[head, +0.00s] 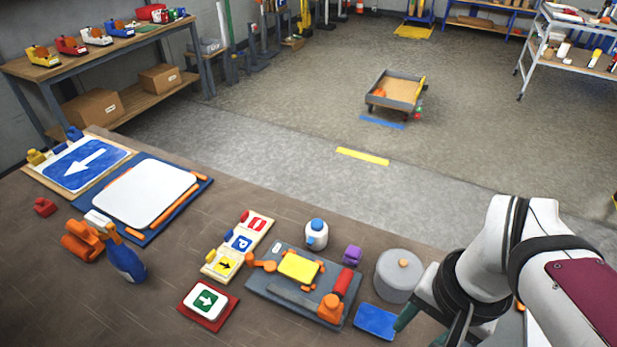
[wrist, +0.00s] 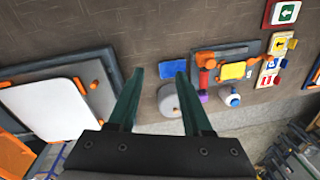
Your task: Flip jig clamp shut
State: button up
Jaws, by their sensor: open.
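The jig is a blue-grey base plate (head: 275,291) on the bench, with a yellow block (head: 299,268) on it. It also shows in the wrist view (wrist: 241,49). The clamp has an orange body (head: 331,308) at the plate's right end and a red handle (head: 343,283). The handle shows in the wrist view (wrist: 204,78); I cannot tell whether it stands up or lies over. My gripper (wrist: 159,68) is open and empty, to the right of the jig in the head view. Its green fingers are apart from the clamp, and one is partly visible in the head view.
A grey round container (head: 397,280) and a blue pad (head: 375,321) lie between clamp and arm. A purple block (head: 352,255) and a white bottle (head: 316,236) stand behind the jig. A spray bottle (head: 125,258) stands left. Bare bench lies front left.

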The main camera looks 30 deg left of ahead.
jog(key=w+a+n, duration=0.1)
jog(key=w+a, duration=0.2)
jog(key=a, duration=0.1)
jog(key=w+a+n, duration=0.1)
jog(key=w+a, duration=0.3)
jog(key=w+a+n+t, duration=0.1)
jog(key=w+a, duration=0.2)
jog(key=shift+w+a+f+n, duration=0.3)
jog(key=shift+w+a+f, duration=0.05)
jog(key=shift+w+a, duration=0.05)
jog(key=c, duration=0.5)
jog(key=shift+n+t, duration=0.4)
jog(key=shift+n, duration=0.5)
jog(key=w+a, duration=0.1)
jog(key=a, duration=0.1)
jog(key=w+a+f, duration=0.1)
jog(key=a, duration=0.4)
jog(key=shift+w+a+f, duration=0.15)
jog(key=shift+w+f, duration=0.15)
jog(key=shift+w, duration=0.1)
grip_shut()
jog(key=a+f+n, duration=0.2)
jog(key=a+f, duration=0.1)
jog(key=a, duration=0.7)
jog(key=a+f+n+t+y, duration=0.1)
jog(key=a+f, duration=0.3)
jog(key=a, duration=0.6)
jog(key=shift+s+f+n, duration=0.15)
jog(key=shift+s+n, duration=0.15)
jog(key=shift+n, duration=0.2)
